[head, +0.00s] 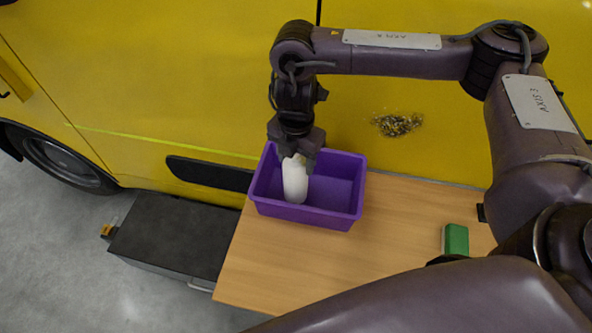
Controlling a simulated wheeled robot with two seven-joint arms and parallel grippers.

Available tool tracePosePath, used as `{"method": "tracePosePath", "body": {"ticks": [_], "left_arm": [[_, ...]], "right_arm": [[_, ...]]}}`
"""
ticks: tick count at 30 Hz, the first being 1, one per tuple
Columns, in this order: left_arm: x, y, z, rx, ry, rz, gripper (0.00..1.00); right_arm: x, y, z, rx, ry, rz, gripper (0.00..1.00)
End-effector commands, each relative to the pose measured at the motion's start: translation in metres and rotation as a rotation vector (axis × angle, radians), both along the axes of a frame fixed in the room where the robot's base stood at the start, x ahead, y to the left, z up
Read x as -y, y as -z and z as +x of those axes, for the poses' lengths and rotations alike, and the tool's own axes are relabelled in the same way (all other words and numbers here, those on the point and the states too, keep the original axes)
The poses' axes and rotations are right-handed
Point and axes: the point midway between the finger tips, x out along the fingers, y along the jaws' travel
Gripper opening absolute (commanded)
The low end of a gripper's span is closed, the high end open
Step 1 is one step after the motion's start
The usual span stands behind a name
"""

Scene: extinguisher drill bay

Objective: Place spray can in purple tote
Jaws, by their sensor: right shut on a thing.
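The purple tote (343,218) stands at the back left of the wooden table, its open top facing up. My right gripper (296,155) points down over the left half of the tote. It is shut on the top of a white spray can (295,183). The can is upright, with its lower part within the tote's walls in this view. I cannot tell whether its base touches the tote floor. The rest of the tote's inside that shows is empty. My left gripper is not in view.
The wooden table (316,266) is clear in front of the tote. A green block-like object (456,239) is at the right, partly hidden by my arm. A yellow vehicle (190,80) stands behind the table. A dark case (172,236) is on the floor at left.

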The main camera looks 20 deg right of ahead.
Motion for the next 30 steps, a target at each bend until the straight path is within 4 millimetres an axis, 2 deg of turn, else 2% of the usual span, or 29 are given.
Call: {"method": "tracePosePath", "body": {"ticks": [5,12,25,26,30], "left_arm": [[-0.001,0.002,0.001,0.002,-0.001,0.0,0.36],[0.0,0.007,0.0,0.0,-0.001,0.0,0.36],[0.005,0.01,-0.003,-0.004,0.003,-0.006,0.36],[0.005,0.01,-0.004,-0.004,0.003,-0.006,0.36],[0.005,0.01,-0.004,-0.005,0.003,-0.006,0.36]], "right_arm": [[0.0,0.014,0.0,0.0,0.001,0.001,0.04],[0.0,0.044,0.0,-0.001,0.001,0.001,0.04],[0.0,0.05,0.0,0.001,0.0,0.001,0.04],[0.0,0.05,0.0,0.0,0.0,0.0,0.55],[0.0,0.05,0.0,0.0,0.0,0.0,0.73]]}}
